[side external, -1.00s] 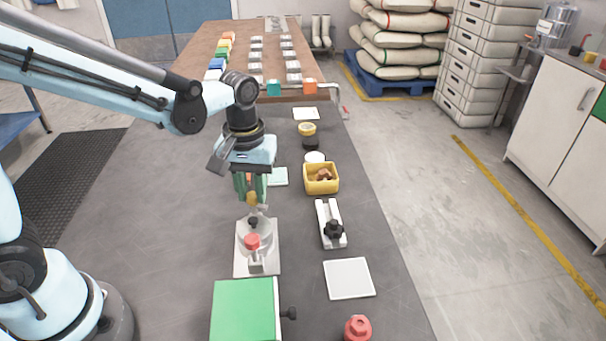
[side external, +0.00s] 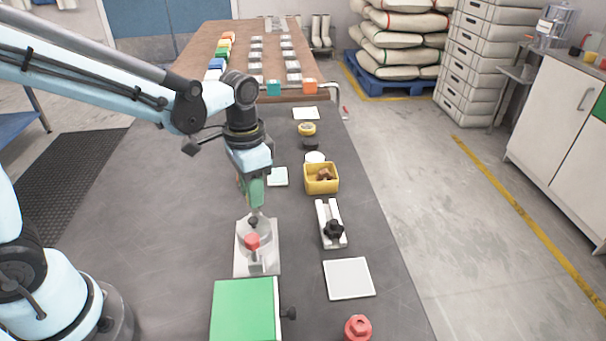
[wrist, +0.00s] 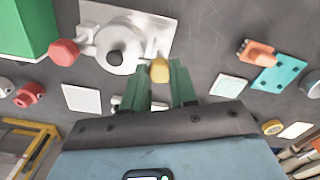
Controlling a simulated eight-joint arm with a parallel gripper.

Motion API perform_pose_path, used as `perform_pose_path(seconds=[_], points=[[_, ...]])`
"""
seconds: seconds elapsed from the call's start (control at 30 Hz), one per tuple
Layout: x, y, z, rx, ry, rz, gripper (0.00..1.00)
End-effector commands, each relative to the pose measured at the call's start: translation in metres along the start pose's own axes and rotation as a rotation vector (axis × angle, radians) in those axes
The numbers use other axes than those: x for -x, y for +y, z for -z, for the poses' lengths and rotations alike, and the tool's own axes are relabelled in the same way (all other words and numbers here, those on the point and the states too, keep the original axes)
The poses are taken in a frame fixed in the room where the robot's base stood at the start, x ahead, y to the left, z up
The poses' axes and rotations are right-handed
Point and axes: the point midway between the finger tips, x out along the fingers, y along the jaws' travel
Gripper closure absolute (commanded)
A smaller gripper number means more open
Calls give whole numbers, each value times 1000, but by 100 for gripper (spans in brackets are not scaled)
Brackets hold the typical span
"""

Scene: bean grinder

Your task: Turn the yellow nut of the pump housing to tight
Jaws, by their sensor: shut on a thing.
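The pump housing is a light grey plate (side external: 242,266) with a round body, a red cap (side external: 252,241) and a black knob (side external: 253,221). It also shows at the top of the wrist view (wrist: 150,22). The yellow nut (wrist: 160,70) is at the body's edge in the wrist view, between the tips of my green fingers. My gripper (wrist: 162,80) is shut on the nut. In the side view my gripper (side external: 253,200) points down at the housing's far end, and its fingers hide the nut. I cannot tell how tight the nut is.
A green box (side external: 243,308) stands close in front of the housing. To the right are a white fixture with a black knob (side external: 333,230), a yellow bin (side external: 321,187), a white square (side external: 348,279) and a red part (side external: 357,328). The bench left of the housing is clear.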

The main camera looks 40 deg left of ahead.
Motion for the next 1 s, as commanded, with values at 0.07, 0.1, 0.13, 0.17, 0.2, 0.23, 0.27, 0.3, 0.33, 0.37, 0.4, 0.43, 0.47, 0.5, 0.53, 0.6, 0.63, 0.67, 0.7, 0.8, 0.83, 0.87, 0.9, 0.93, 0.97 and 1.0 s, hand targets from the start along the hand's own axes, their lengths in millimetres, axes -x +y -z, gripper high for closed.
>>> perform_pose_path(seconds=[0.07, 0.1, 0.13, 0.17, 0.2, 0.23, 0.27, 0.3, 0.33, 0.37, 0.4, 0.43, 0.47, 0.5, 0.53, 0.6, 0.63, 0.67, 0.7, 0.8, 0.83, 0.87, 0.9, 0.93, 0.97, 1.0], points=[[0, 0, 0, -52, -1, -1, 100], [0, 0, 0, -77, -1, -1, 100], [0, 0, 0, -94, -1, -1, 100], [0, 0, 0, -110, -1, -1, 100], [0, 0, 0, -130, -1, -1, 100], [0, 0, 0, -143, -1, -1, 100], [0, 0, 0, -156, -1, -1, 100], [0, 0, 0, -171, -1, -1, 100], [0, 0, 0, -180, -1, -1, 100], [0, 0, 0, -190, -1, -1, 100], [0, 0, 0, -200, -1, -1, 100], [0, 0, 0, -206, -1, -1, 100], [0, 0, 0, -212, -1, -1, 100], [0, 0, 0, -219, -1, -1, 100], [0, 0, 0, -222, -1, -1, 100], [0, 0, 0, -228, -1, -1, 100], [0, 0, 0, -230, -1, -1, 100], [0, 0, 0, -231, -1, -1, 100], [0, 0, 0, -231, -1, -1, 100], [0, 0, 0, -232, -1, 0, 100], [0, 0, 0, -232, -1, 0, 100], [0, 0, 0, -232, -1, 0, 100], [0, 0, 0, -232, -1, 0, 100], [0, 0, 0, -232, -1, 0, 100], [0, 0, 0, -232, -1, 0, 100], [0, 0, 0, -231, -1, 0, 70]])
